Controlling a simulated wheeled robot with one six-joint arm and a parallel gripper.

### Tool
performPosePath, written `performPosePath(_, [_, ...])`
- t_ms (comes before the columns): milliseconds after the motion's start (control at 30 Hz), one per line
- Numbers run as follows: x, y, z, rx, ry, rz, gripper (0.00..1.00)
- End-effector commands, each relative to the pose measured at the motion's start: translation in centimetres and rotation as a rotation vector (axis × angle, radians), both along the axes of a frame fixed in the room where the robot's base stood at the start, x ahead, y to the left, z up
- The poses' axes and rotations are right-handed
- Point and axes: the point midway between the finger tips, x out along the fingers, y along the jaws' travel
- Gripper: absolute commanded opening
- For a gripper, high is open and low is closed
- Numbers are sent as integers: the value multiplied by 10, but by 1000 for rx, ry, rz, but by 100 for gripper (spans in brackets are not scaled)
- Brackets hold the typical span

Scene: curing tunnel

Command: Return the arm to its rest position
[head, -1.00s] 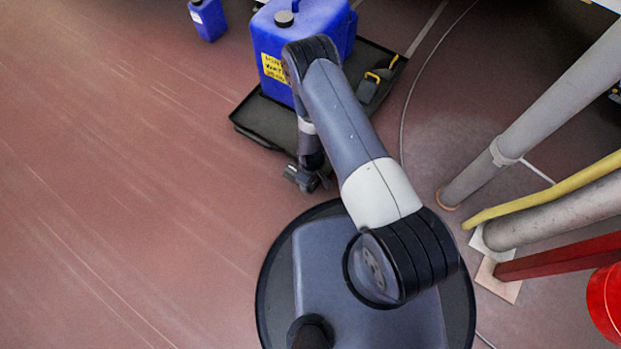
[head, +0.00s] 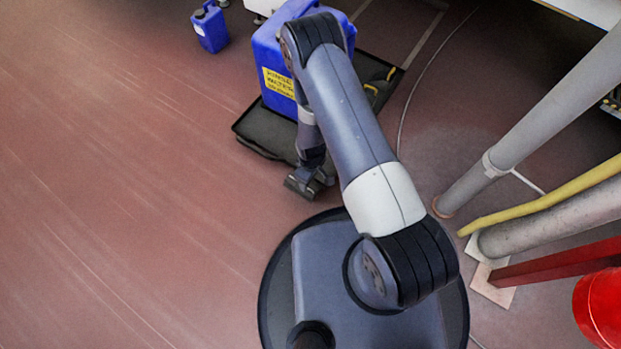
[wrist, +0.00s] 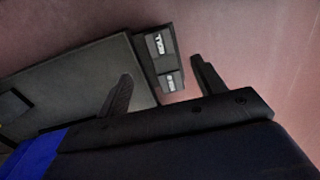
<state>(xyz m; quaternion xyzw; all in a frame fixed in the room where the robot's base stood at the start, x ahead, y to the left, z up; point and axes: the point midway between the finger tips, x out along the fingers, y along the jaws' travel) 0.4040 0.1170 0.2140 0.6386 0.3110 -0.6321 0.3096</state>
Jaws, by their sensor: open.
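My arm is bent over my base, with its upper link (head: 345,115) running up the head view and its forearm hanging down beside the blue canister. My gripper (head: 308,187) hangs just in front of the black tray (head: 262,140), near my round base. In the wrist view my gripper (wrist: 162,88) shows two dark fingers spread apart with nothing between them. Red-brown floor and a dark block with two pale labels (wrist: 165,60) lie beyond the fingers. The gripper's height above the floor is hard to tell.
A large blue canister (head: 272,58) with a yellow label stands on the tray, partly behind my arm. A small blue jug (head: 210,30) stands on the floor. Grey pipes (head: 540,110), a yellow pipe (head: 550,192) and a red beam (head: 555,262) stand at right. The left floor is clear.

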Motion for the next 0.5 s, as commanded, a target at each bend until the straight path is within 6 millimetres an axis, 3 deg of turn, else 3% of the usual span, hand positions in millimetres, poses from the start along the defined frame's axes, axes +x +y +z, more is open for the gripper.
performPosePath(333, [0,0,1,-1,1,0,65])
performPosePath(500, [0,0,-10,0,0,-1,65])
